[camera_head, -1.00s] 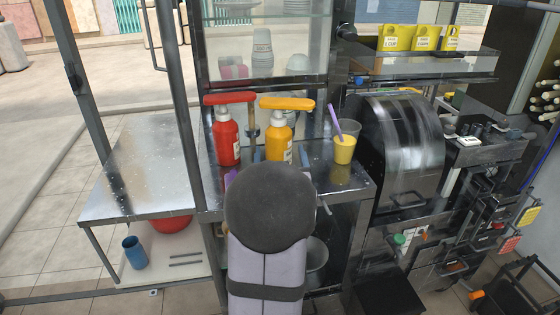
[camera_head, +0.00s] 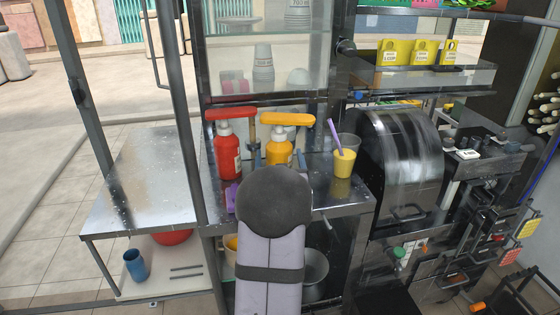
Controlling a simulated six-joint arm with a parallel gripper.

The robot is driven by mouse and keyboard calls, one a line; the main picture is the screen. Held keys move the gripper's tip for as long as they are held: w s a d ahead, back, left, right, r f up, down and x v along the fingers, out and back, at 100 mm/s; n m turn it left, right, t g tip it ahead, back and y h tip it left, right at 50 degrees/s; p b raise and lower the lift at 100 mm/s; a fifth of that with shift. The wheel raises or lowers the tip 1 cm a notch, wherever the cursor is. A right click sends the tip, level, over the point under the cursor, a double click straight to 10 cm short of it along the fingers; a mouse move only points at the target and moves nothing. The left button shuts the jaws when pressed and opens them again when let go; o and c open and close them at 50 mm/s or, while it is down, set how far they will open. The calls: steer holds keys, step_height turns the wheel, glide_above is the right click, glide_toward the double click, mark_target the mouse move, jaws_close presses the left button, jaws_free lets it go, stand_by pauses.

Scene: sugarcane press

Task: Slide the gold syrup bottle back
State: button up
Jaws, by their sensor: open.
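The gold syrup bottle (camera_head: 279,149) stands upright on the metal counter (camera_head: 325,197), with a wide yellow-orange pump top. A red bottle (camera_head: 228,152) with a red pump top stands upright to its left, with a gap between them. My arm, with its dark round joint and lavender link, rises in front of the counter. The joint covers the counter just in front of the gold bottle and hides its base. My gripper cannot be made out behind the arm, so its contact with the bottle cannot be told.
A cup of yellow drink with a purple straw (camera_head: 342,165) stands right of the gold bottle. A dark rounded machine (camera_head: 402,165) is further right. A glass case (camera_head: 265,60) rises behind the bottles. The metal side table (camera_head: 145,185) on the left is clear.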

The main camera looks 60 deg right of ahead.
steer(key=shift+x, duration=0.8)
jaws_close()
steer(key=shift+s+a, duration=0.1)
steer(key=shift+a, duration=0.05)
steer(key=shift+s+d+b+v, duration=0.2)
steer(key=shift+b+v, duration=0.2)
steer(key=shift+v, duration=1.85)
steer(key=shift+s+d+b+v, duration=0.15)
steer(key=shift+b+v, duration=0.2)
steer(key=shift+v, duration=1.9)
steer(key=shift+a, duration=0.1)
jaws_free()
